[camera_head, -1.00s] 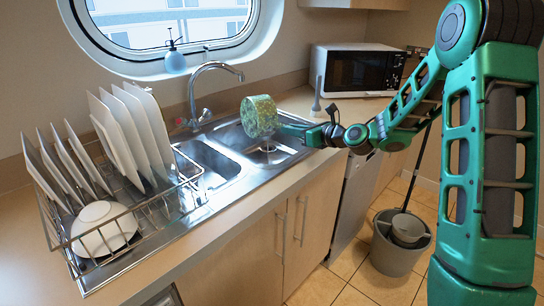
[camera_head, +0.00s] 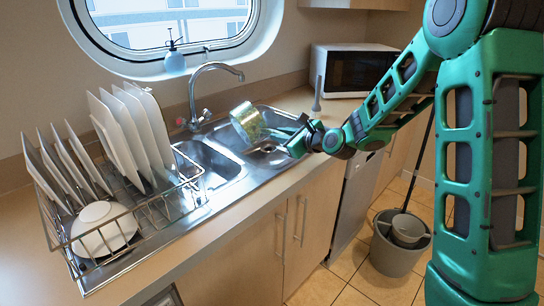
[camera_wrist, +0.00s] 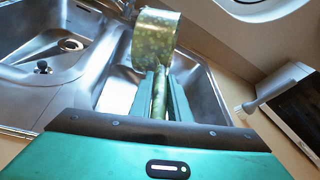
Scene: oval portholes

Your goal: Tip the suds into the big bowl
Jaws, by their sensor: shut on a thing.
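My gripper (camera_head: 296,137) is shut on the handle (camera_wrist: 160,95) of a green speckled pan. The pan (camera_head: 248,122) is held tilted above the steel sink, and it also shows in the wrist view (camera_wrist: 155,40) beyond the fingers. The sink has two bowls. The right bowl (camera_head: 268,150) has a drain and lies below the pan and gripper; the left bowl (camera_head: 207,160) is beside it. I cannot make out suds inside the pan or in the bowls.
The tap (camera_head: 205,90) rises behind the sink, close to the pan. A dish rack (camera_head: 150,215) with plates and a white bowl (camera_head: 102,228) stands at left. A brush (camera_head: 316,98) stands near the microwave (camera_head: 358,70). A bucket (camera_head: 400,250) is on the floor.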

